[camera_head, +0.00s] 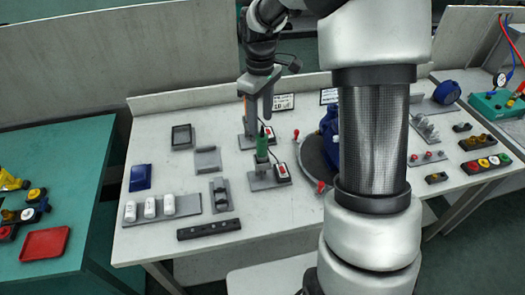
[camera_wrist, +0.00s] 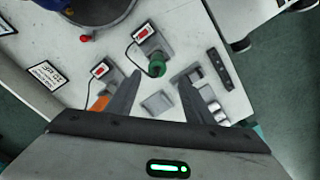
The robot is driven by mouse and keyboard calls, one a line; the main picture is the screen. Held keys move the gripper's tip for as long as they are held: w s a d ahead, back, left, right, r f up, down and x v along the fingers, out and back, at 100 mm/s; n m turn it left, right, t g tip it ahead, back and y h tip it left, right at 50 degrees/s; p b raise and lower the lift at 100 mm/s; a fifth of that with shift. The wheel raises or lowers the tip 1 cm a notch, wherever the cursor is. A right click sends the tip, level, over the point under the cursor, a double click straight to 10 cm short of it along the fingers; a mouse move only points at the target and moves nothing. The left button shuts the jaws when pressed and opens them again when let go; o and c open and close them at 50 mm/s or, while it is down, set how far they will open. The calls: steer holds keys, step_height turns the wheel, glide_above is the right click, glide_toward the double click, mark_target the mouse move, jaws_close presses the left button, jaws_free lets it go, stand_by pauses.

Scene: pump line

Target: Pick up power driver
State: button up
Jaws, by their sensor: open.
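A green tool (camera_head: 262,148), one of two driver-like tools, stands upright in a grey holder (camera_head: 268,182) on the white bench. In the wrist view the green tool (camera_wrist: 156,67) shows end-on, just past and between my fingertips. An orange tool (camera_wrist: 98,104) stands beside my left finger in the wrist view; in the head view it is mostly hidden behind my gripper. I cannot tell which of the two is the power driver. My gripper (camera_head: 260,112) points down above the green tool, open and empty. In the wrist view my gripper (camera_wrist: 160,77) has its fingers apart.
A round dark turntable (camera_head: 313,160) with a blue part lies right of the holders, partly hidden by my arm. White cylinders (camera_head: 150,208), a black strip (camera_head: 208,229) and grey fixtures (camera_head: 207,160) stand to the left. Cables run from the holders' red-switch boxes.

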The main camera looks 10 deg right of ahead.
step_height(320, 180, down, 6)
steer(key=shift+f, duration=0.25)
steer(key=shift+w+d+f+p, duration=0.1)
steer(key=shift+d+f+p, duration=0.05)
steer(key=shift+f, duration=1.2)
steer(key=shift+w+d+f+p, duration=0.1)
steer(key=shift+f+p, duration=0.05)
steer(key=shift+f, duration=1.15)
jaws_close()
steer(key=c, duration=1.2)
jaws_free()
steer(key=shift+r, duration=0.1)
step_height(320, 180, up, 18)
step_height(320, 180, up, 5)
steer(key=p, duration=0.4)
glide_above(261, 137)
steer(key=shift+w+d, duration=0.2)
steer(key=shift+w, duration=0.05)
